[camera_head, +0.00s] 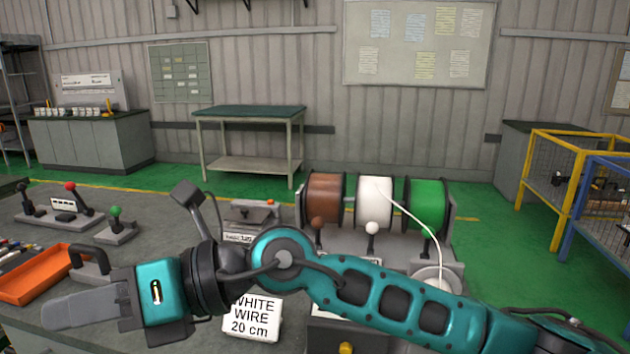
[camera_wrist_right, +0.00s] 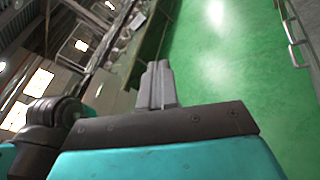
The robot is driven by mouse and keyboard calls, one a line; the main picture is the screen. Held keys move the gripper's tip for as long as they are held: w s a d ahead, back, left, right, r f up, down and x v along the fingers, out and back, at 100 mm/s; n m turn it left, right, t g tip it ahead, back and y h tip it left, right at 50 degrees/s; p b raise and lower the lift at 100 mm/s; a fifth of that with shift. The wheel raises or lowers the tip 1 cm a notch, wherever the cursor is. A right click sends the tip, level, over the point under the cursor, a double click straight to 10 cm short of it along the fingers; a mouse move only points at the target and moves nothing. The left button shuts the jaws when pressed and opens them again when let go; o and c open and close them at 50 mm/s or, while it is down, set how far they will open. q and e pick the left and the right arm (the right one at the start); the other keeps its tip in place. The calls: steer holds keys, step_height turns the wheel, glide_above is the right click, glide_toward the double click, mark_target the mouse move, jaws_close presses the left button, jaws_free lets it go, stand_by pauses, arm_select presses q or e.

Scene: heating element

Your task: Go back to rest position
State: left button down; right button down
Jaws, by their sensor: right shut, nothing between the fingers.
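My right arm comes in from the lower right of the head view and reaches across the front of the workbench (camera_head: 150,205). My right gripper (camera_head: 52,314) is at the lower left, pointing left, just in front of the orange tray (camera_head: 38,275). Its fingers are together with nothing between them. It also shows in the right wrist view (camera_wrist_right: 158,68), fingers closed and empty, with the green floor beyond. My left gripper is in neither view.
Brown, white and green wire spools (camera_head: 375,200) stand behind my arm. A sign reading "WHITE WIRE 20 cm" (camera_head: 252,317) is just below it. Lever devices (camera_head: 62,210) stand at the left. Yellow and blue wire-mesh carts (camera_head: 545,190) are at the right. Open green floor (camera_head: 490,215) lies beyond.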

steer(key=w+d+r+m+t+y, duration=0.75)
steer(key=d+m+t, duration=0.25)
steer(key=m+t, duration=0.7)
steer(key=w+d+f+m+t+h, duration=0.4)
steer(key=d+f+m+h, duration=0.15)
steer(key=m+h, duration=0.35)
steer(key=w+d+f+m+t+h, duration=0.35)
steer(key=d+m+h, duration=0.35)
steer(key=m, duration=0.4)
steer(key=s+d+f+m+g+h, duration=0.35)
steer(key=d+f, duration=0.35)
steer(key=f, duration=0.3)
steer(key=s+d+f+m+g+h, duration=0.3)
steer(key=d+f+m+g, duration=0.25)
steer(key=f, duration=0.45)
steer(key=s+d+f+m+g, duration=0.1)
steer(key=s+d+f+g, duration=0.3)
steer(key=s, duration=0.5)
steer(key=s+d+f+m+g, duration=0.1)
steer(key=s+d+f+g, duration=0.2)
steer(key=s+f, duration=0.4)
steer(key=w+a+f+t, duration=0.1)
steer(key=w+f+t, duration=0.1)
steer(key=f+t, duration=0.1)
steer(key=w+a+f+t+y+b, duration=0.1)
steer(key=w+a+f+t, duration=0.1)
steer(key=f, duration=0.4)
steer(key=shift+w+f+n+t, duration=0.25)
steer(key=shift+w+n+t, duration=0.05)
steer(key=shift+w+t, duration=0.5)
